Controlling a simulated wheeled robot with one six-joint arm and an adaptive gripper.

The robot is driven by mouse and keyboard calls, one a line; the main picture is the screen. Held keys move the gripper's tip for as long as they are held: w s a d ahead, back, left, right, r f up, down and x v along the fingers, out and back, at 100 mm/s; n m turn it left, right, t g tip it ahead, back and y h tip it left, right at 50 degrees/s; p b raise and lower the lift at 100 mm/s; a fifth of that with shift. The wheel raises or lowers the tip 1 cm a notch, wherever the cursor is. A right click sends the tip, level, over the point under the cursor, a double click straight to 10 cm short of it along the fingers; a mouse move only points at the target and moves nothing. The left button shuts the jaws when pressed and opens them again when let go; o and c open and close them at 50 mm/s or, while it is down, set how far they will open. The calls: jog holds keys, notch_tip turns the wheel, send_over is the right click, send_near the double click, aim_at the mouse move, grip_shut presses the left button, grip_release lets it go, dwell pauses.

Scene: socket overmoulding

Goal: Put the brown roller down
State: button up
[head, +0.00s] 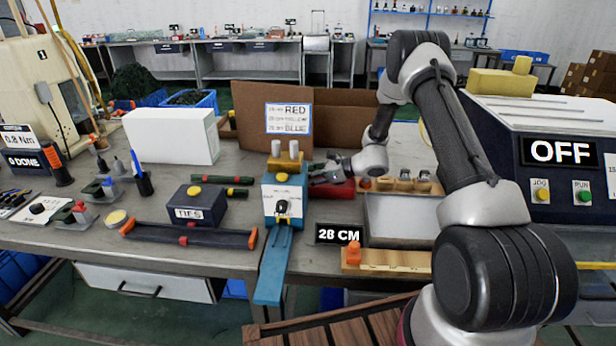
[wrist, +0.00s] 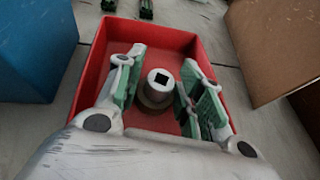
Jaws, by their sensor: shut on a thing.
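My gripper (wrist: 161,68) is over the red box (wrist: 172,34) in the wrist view, its green-padded fingers on either side of a roller (wrist: 158,88). The roller has a pale metal hub with a dark square hole and a brownish rim below; I take it to be the brown roller. It is upright, held between the fingers and within the outline of the box. Whether it touches the box floor I cannot tell. In the head view my gripper (head: 326,174) is at the red box (head: 342,189), and the roller is hidden there.
A blue-and-white device (head: 284,200) stands left of the box, with a cardboard panel (head: 255,120) behind. A wooden rack (head: 405,185) with several pieces and a grey tray (head: 400,218) are to the right. A "28 CM" display (head: 338,234) stands in front.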

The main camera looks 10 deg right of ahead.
jog(key=o, duration=1)
jog(key=shift+f, duration=0.1)
